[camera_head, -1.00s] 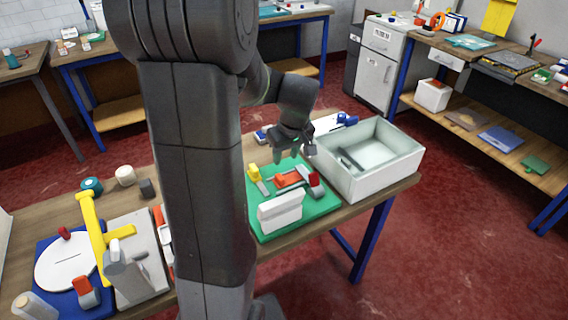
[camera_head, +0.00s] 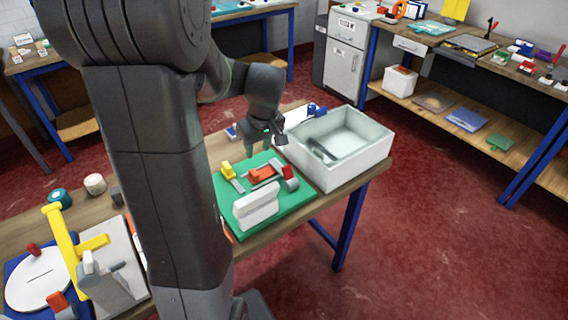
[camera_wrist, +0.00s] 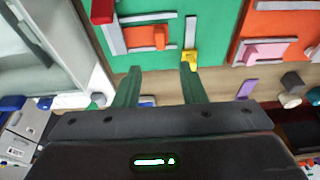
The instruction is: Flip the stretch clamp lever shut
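A green board (camera_head: 296,201) on the bench bears a yellow-ended grey bar (camera_head: 227,169), an orange block (camera_head: 262,174) on a grey rail, a red-tipped grey piece (camera_head: 290,176) and a white upright block (camera_head: 256,205). I cannot tell which part is the stretch clamp lever. In the wrist view, the yellow end (camera_wrist: 190,58) appears just beyond the right fingertip, with the orange block (camera_wrist: 145,38) and red tip (camera_wrist: 102,11) further off. My gripper (camera_head: 268,149) hangs above the board's back edge. Its green fingers (camera_wrist: 160,78) are open, empty and apart from the parts.
A white open bin (camera_head: 345,152) with a dark item inside stands right of the board. A blue item (camera_head: 316,110) sits behind it. At the bench's left is another fixture with a yellow bar (camera_head: 62,238). Bare bench shows behind the board.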

